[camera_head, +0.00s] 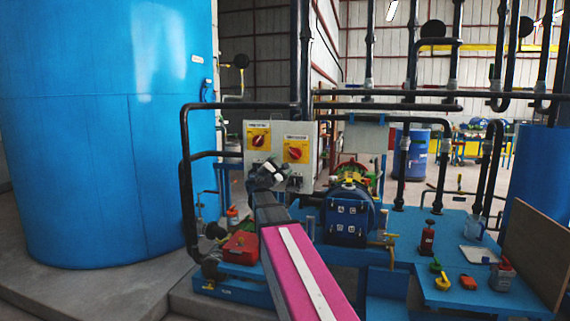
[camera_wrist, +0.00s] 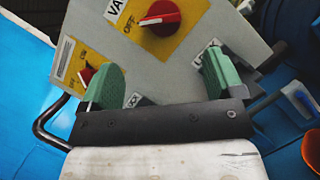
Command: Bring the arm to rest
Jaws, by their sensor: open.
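My arm, with a pink and white link, reaches forward from the bottom of the head view. My gripper (camera_head: 268,172) is at its end, in front of the lower part of a pale grey switch box (camera_head: 250,168). In the wrist view my gripper (camera_wrist: 162,76) shows two green finger pads held wide apart, with nothing between them. The box face (camera_wrist: 170,65) fills the view beyond the fingers. It has a large red knob (camera_wrist: 158,17) on a yellow plate and a second red knob (camera_wrist: 87,75) at the left. I cannot tell whether a finger touches the box.
A big blue tank (camera_head: 110,130) stands at the left. Black pipes (camera_head: 187,150) run close to the box's left side and above it. A blue motor (camera_head: 348,215) sits right of my arm. A blue bench (camera_head: 455,255) at the right carries several small coloured items.

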